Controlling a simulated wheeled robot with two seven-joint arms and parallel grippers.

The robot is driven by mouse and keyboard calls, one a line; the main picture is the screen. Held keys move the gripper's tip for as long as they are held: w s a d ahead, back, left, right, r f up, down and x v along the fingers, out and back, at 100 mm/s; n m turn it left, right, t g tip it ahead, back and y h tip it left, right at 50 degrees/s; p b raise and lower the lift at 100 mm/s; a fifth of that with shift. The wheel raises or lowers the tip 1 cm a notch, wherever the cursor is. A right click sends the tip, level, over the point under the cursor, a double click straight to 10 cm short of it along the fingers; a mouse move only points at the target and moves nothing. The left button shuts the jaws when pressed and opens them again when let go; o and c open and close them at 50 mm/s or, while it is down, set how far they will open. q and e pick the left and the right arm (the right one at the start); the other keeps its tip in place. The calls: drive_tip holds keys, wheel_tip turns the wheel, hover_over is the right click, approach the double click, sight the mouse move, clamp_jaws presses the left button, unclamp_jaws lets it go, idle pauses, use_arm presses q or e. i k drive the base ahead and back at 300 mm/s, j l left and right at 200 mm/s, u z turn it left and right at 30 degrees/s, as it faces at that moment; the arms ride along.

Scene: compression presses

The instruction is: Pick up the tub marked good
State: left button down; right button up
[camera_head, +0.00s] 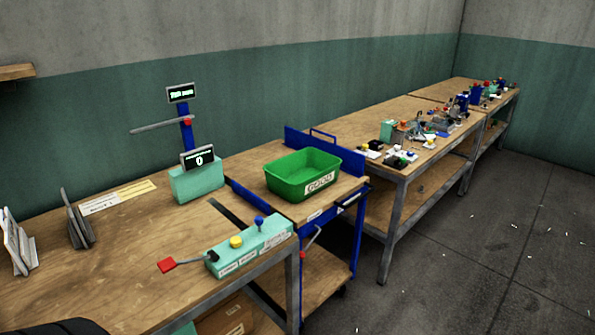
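A green tub (283,186) with a white label reading GOOD sits upright on a wooden-topped blue cart (345,185), between the near bench and the far benches. It looks empty from what shows of its inside. Neither of my grippers shows in the head view. A dark rounded shape at the bottom left edge is too cut off to identify.
The near wooden bench (130,250) carries a mint control box (248,252) with a red-ended lever, a mint press with displays (196,180), and grey upright plates (77,220). A farther bench (400,112) holds several small items. Floor at right is mostly clear.

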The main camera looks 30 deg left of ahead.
sight(296, 176)
drive_tip(key=u, duration=1)
drive_tip(key=i+l, duration=0.3)
drive_tip(key=l, duration=0.15)
drive_tip(key=l+z, duration=0.05)
